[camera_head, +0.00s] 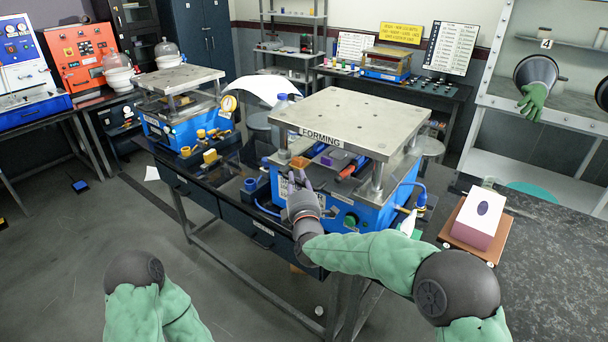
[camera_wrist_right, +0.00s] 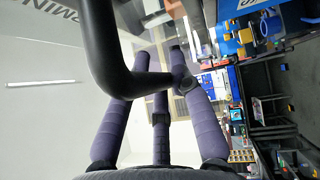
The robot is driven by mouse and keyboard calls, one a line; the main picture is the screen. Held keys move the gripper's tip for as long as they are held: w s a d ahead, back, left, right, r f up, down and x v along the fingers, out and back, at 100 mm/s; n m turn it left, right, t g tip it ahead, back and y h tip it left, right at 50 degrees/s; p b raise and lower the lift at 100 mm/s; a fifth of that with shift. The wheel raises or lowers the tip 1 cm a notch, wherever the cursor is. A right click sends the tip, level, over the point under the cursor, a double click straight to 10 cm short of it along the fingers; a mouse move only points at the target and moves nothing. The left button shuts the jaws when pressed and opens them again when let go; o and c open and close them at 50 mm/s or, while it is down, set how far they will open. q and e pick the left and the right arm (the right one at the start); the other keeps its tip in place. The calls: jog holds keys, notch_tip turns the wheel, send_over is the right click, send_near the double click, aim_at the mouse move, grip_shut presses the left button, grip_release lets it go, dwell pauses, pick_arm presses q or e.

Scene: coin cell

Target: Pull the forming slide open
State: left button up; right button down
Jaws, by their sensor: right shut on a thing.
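The forming machine (camera_head: 375,208) has a blue base and a flat metal top plate labelled "FORMING". The forming slide sits under the plate; a purple block (camera_head: 335,157) and an orange piece (camera_head: 299,162) show in that gap. My right gripper (camera_head: 299,181) is at the front of the machine, just under the plate's front edge. In the right wrist view its purple fingers (camera_wrist_right: 165,85) are at a black bent handle (camera_wrist_right: 124,84), shut on it. The hand partly hides the slide's front in the head view. My left gripper is out of view; only part of that arm shows at bottom left.
A similar blue press (camera_head: 182,128) stands to the left on the same bench. A purple-and-white block (camera_head: 477,218) sits on a brown board at right. Small blue and yellow pieces (camera_head: 210,156) lie left of the machine. The floor in front of the bench is open.

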jog(key=s+a+p, duration=0.3)
jog(key=s+a, duration=0.7)
jog(key=s, duration=0.3)
jog(key=shift+s+f+p, duration=0.15)
jog(key=shift+s+p, duration=0.15)
jog(key=shift+s, duration=0.05)
jog(key=c, duration=1.3)
grip_release()
jog(key=shift+c, duration=0.2)
jog(key=v, duration=1.2)
jog(key=shift+d, duration=0.2)
